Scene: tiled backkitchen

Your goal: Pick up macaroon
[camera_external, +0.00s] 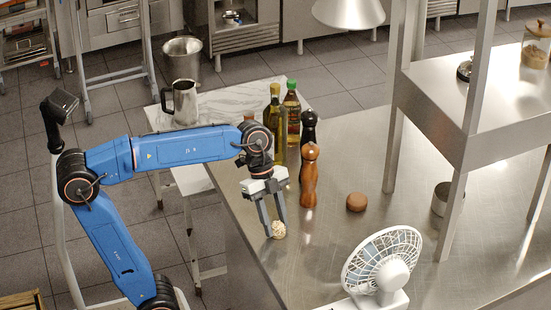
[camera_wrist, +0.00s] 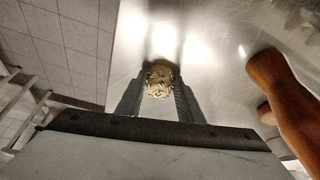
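A small pale, knobbly round piece (camera_external: 279,231), which looks like the macaroon, is at the counter's left side. It also shows in the wrist view (camera_wrist: 160,76), light brown with pale flakes. My gripper (camera_external: 275,230) points down over it, one finger on each side. In the wrist view the piece fills the gap between the fingertips of my gripper (camera_wrist: 160,88). The fingers are apart, but I cannot tell whether both press on it. It looks to be at counter level; the fingers partly hide its underside.
A wooden mill (camera_external: 309,176) stands just right of my gripper, with a dark mill (camera_external: 308,130) and oil bottles (camera_external: 291,115) behind. A brown round item (camera_external: 356,202) lies further right. A white fan (camera_external: 383,260) stands in front. Counter between these is clear.

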